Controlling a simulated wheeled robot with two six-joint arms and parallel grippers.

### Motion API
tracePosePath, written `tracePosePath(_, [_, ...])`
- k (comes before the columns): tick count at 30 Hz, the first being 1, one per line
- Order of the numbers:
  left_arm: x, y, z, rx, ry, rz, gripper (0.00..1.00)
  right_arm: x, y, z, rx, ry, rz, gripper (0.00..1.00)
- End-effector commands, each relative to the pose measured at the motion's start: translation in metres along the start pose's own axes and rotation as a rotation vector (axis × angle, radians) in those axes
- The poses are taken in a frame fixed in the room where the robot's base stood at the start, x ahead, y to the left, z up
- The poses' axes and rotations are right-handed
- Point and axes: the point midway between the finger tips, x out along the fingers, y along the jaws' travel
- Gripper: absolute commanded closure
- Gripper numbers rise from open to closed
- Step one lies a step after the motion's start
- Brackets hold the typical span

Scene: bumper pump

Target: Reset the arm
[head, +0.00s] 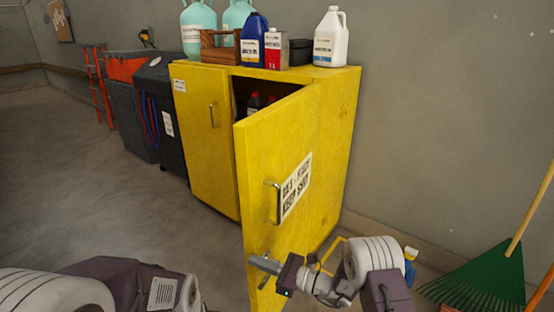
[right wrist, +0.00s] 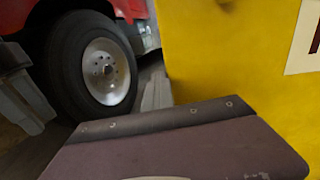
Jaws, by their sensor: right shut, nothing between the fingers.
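My right gripper (head: 262,264) is in front of the lower part of the yellow cabinet's open right door (head: 262,150), below its metal handle (head: 275,202). It is shut and empty. I cannot tell whether it touches the door. In the right wrist view, the wide dark front of the gripper (right wrist: 170,122) lies close to a yellow surface (right wrist: 230,50). My left arm shows at the lower left of the head view, but its gripper is not in view.
The yellow cabinet (head: 203,140) stands against the wall with bottles on top. Dark bins (head: 160,110) and a red ladder (head: 100,88) stand left. A green rake (head: 485,275) is at right. The right wrist view shows a vehicle wheel (right wrist: 95,65). Floor at left is clear.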

Motion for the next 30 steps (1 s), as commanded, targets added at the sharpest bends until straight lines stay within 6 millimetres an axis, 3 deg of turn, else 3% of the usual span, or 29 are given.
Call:
tracePosePath(2, [-0.001,0.000,0.000,0.000,0.000,0.000,0.64,0.001,-0.015,0.053,-0.091,-0.047,-0.013,1.00])
tracePosePath(3, [-0.001,0.000,0.000,0.000,0.000,0.000,0.64,-0.001,-0.010,0.084,-0.143,-0.062,0.013,1.00])
tracePosePath(5, [0.000,0.000,0.000,0.000,0.000,0.000,0.64,-0.008,0.016,0.112,-0.221,-0.027,0.109,1.00])
tracePosePath(6, [0.000,0.000,0.000,0.000,0.000,0.000,0.64,-0.017,0.040,0.120,-0.279,0.029,0.191,1.00])
tracePosePath(8, [0.000,0.000,0.000,0.000,0.000,0.000,0.64,-0.039,0.081,0.118,-0.384,0.151,0.335,1.00])
tracePosePath(10, [0.000,0.000,0.000,0.000,0.000,0.000,0.64,-0.079,0.125,0.099,-0.530,0.329,0.513,1.00])
tracePosePath(12, [0.000,0.000,0.000,0.000,0.000,0.000,0.64,-0.127,0.152,0.072,-0.680,0.505,0.677,1.00])
tracePosePath(14, [0.000,0.000,0.000,0.000,0.000,0.000,0.64,-0.167,0.164,0.052,-0.805,0.636,0.804,1.00])
tracePosePath(18, [0.000,0.000,0.000,0.000,0.000,0.000,0.64,-0.247,0.165,0.019,-1.067,0.864,1.059,1.00])
tracePosePath(21, [0.000,0.000,0.000,0.000,0.000,0.000,0.64,-0.288,0.154,0.003,-1.237,0.967,1.229,1.00])
tracePosePath(23, [0.000,0.000,0.000,0.000,0.000,0.000,0.64,-0.308,0.145,-0.006,-1.334,1.001,1.335,1.00])
tracePosePath(25, [0.000,0.000,0.000,0.000,0.000,0.000,0.64,-0.318,0.120,-0.009,-1.500,1.045,1.423,1.00])
tracePosePath(27, [-0.038,0.001,-0.004,0.000,-0.001,0.000,0.64,-0.315,0.114,0.029,-1.519,1.050,1.412,1.00])
tracePosePath(30, [-0.071,0.001,-0.008,0.000,0.001,0.000,0.64,-0.314,0.113,0.062,-1.516,1.050,1.411,1.00])
